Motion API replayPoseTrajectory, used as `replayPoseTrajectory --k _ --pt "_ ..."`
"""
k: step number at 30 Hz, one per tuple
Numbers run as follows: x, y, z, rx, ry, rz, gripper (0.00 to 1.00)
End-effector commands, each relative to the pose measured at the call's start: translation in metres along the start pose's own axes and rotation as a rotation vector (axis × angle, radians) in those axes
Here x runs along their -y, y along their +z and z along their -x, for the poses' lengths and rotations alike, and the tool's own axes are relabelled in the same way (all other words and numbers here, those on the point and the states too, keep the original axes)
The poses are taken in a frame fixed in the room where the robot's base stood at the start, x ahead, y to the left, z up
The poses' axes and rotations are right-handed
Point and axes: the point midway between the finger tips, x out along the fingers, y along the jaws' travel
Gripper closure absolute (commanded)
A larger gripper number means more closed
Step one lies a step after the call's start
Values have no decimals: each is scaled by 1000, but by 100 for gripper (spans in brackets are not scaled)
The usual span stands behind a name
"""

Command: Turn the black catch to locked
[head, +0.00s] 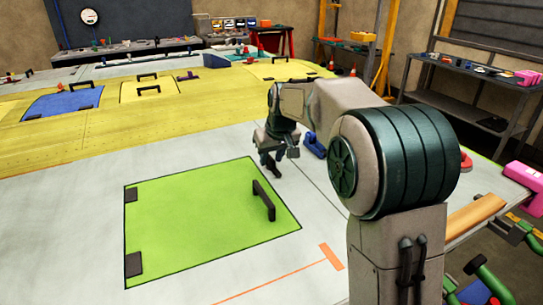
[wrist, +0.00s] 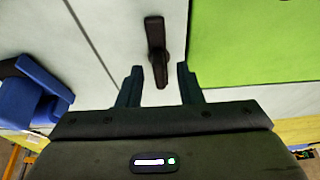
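The black catch (wrist: 155,40) is a slim dark lever on the pale wing skin, close to the edge of the green panel (wrist: 255,45). It points roughly up and down in the wrist view. My gripper (wrist: 160,74) is open, with one finger on each side of the catch's lower end in that view.
The green panel has a raised black handle (head: 264,200) and two black hinges at its left edge. A blue object (head: 313,145) stands right of my gripper in the head view; a blue object (wrist: 30,95) is at the left in the wrist view.

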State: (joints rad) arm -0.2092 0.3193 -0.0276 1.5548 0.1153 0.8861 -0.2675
Motion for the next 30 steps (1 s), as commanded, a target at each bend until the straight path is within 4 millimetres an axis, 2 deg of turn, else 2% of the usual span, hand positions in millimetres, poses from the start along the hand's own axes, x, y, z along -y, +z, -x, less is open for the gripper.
replayPoseTrajectory --k 3,6,7,20,30 --pt "0 0 0 0 0 0 67" --pt "0 0 0 0 0 0 95" --pt "0 0 0 0 0 0 100" --pt "1 0 1 0 20 -44 100" --pt "4 -1 1 -1 110 -263 100"
